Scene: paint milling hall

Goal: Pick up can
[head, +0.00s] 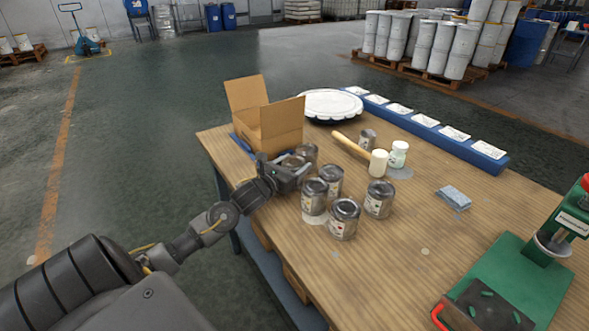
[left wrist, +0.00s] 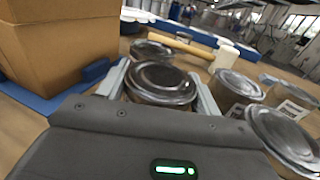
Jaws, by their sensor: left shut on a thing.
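My left gripper (head: 297,172) reaches over the left side of the wooden table and is shut on a metal paint can. In the left wrist view the held can (left wrist: 160,82) stands upright between the two fingers (left wrist: 160,90), its round grey lid facing up. I cannot tell whether it is clear of the table. In the head view the gripper partly hides it. Another can (head: 308,152) stands just behind it. Several more labelled cans stand to the right, among them a front can (head: 344,219) and a right can (head: 379,198). My right gripper is not in view.
An open cardboard box (head: 275,124) stands on a blue mat close to the gripper. A mallet (head: 377,161), a white-lidded jar (head: 398,154), a white round lid (head: 331,104) and a blue rail with labels (head: 430,128) lie beyond. A green press (head: 520,285) stands front right.

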